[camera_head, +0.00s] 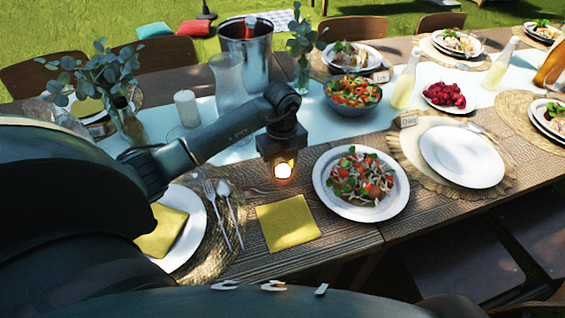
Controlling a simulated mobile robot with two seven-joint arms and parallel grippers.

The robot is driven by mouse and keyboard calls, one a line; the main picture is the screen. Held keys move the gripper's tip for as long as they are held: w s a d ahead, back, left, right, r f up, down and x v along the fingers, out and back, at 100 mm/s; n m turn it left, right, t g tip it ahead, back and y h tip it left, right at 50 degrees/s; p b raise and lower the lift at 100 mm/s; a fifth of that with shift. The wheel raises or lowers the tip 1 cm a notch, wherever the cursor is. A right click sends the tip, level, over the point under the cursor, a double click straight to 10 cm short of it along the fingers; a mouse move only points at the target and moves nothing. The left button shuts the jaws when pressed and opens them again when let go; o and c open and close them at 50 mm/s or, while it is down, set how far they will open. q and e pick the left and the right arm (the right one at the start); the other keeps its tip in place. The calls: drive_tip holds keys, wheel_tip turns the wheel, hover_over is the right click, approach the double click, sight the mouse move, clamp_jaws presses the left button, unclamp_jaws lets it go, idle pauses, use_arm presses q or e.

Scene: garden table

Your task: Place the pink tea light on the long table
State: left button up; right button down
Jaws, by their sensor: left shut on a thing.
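My left gripper (283,160) points down over the near side of the long wooden table (320,252). It is shut on a small glowing tea light (283,171), whose bright flame washes out its colour. The tea light is above a bare patch of wood, behind the yellow napkin and left of the salad plate. I cannot tell whether it touches the table. My right gripper is not in view.
A yellow napkin (287,222) lies just in front. A plate of salad (361,183) is to the right, and a fork and spoon (226,205) to the left. A glass pitcher (229,87), white candle (187,108) and metal bucket (243,52) stand behind my arm.

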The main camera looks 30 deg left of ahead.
use_arm(q)
drive_tip(key=o, duration=0.6)
drive_tip(key=shift+f, duration=0.1)
drive_tip(key=shift+c, duration=0.2)
drive_tip(key=o, duration=0.4)
drive_tip(key=shift+r, duration=0.4)
wheel_tip(320, 180, up, 12)
drive_tip(key=shift+f, duration=0.2)
